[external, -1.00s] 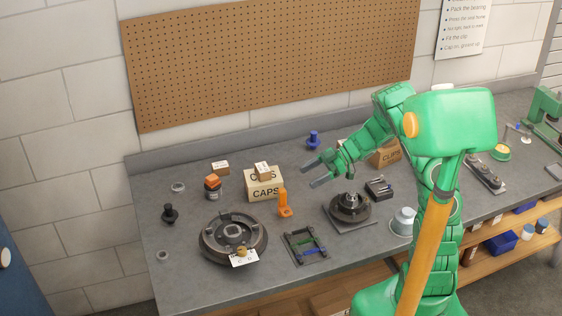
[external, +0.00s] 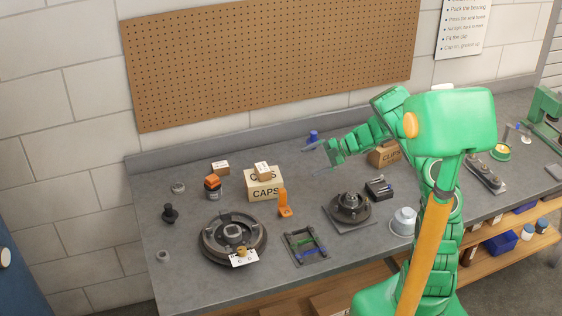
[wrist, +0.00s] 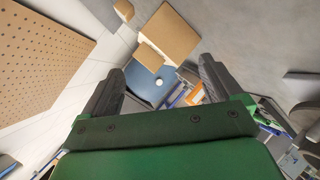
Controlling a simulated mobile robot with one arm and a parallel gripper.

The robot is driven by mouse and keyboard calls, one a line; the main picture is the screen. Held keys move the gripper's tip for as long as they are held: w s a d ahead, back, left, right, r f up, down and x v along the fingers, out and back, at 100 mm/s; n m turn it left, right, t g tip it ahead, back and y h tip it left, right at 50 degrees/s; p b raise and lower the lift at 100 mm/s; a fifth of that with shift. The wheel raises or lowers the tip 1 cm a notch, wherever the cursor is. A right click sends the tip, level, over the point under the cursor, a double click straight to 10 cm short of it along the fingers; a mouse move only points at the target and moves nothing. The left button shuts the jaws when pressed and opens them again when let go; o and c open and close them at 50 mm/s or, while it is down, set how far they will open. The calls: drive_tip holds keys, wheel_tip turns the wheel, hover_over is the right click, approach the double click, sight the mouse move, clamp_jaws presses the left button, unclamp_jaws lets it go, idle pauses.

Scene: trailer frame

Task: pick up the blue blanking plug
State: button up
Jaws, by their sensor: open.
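The blue blanking plug (external: 313,136) stands upright at the back of the grey workbench, near the wall-side ledge. My gripper (external: 312,160) is open and empty above the bench, on the near side of the plug in the external view. Its fingers point left. In the wrist view the two dark fingers of my gripper (wrist: 161,66) are spread apart. A blue surface with a pale spot (wrist: 150,88) shows between them; I cannot tell whether it is the plug.
A caps box (external: 263,185) with a small box on top stands left of my gripper. A clips box (external: 385,153) is at the right. An orange part (external: 285,206) and a dark bearing fixture (external: 349,208) stand nearer the front.

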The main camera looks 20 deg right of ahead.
sight(311, 139)
drive_tip(key=w+d+f+n+t, duration=0.1)
drive_tip(key=w+d+n, duration=0.1)
drive_tip(key=w, duration=0.1)
drive_tip(key=w+d+n+t+h, duration=0.1)
drive_tip(key=w+d+n, duration=0.1)
drive_tip(key=w+n, duration=0.1)
drive_tip(key=w+d+f+n+t, duration=0.1)
drive_tip(key=w+n, duration=0.1)
drive_tip(key=shift+w+d+f+n+h, duration=0.3)
drive_tip(key=shift+w+d+n+h, duration=0.1)
drive_tip(key=w+d+n+t, duration=0.1)
drive_tip(key=w+d+n, duration=0.1)
drive_tip(key=w+d+f+n+t+h, duration=0.1)
drive_tip(key=w+d+n, duration=0.1)
drive_tip(key=n, duration=0.1)
drive_tip(key=w+d+f+n+t+h, duration=0.1)
drive_tip(key=w+d+n, duration=0.1)
drive_tip(key=w+n, duration=0.1)
drive_tip(key=shift+f, duration=0.15)
drive_tip(key=shift+w+d+f+n+t+h, duration=0.2)
drive_tip(key=shift+w+d+n, duration=0.1)
drive_tip(key=shift+w+n, duration=0.15)
drive_tip(key=shift+w+d+f+n+t+h, duration=0.1)
drive_tip(key=shift+w+d+n+t, duration=0.15)
drive_tip(key=shift+n, duration=0.3)
drive_tip(key=shift+x, duration=3.85)
drive_tip(key=shift+a, duration=0.1)
drive_tip(key=c, duration=1)
drive_tip(key=shift+c, duration=0.2)
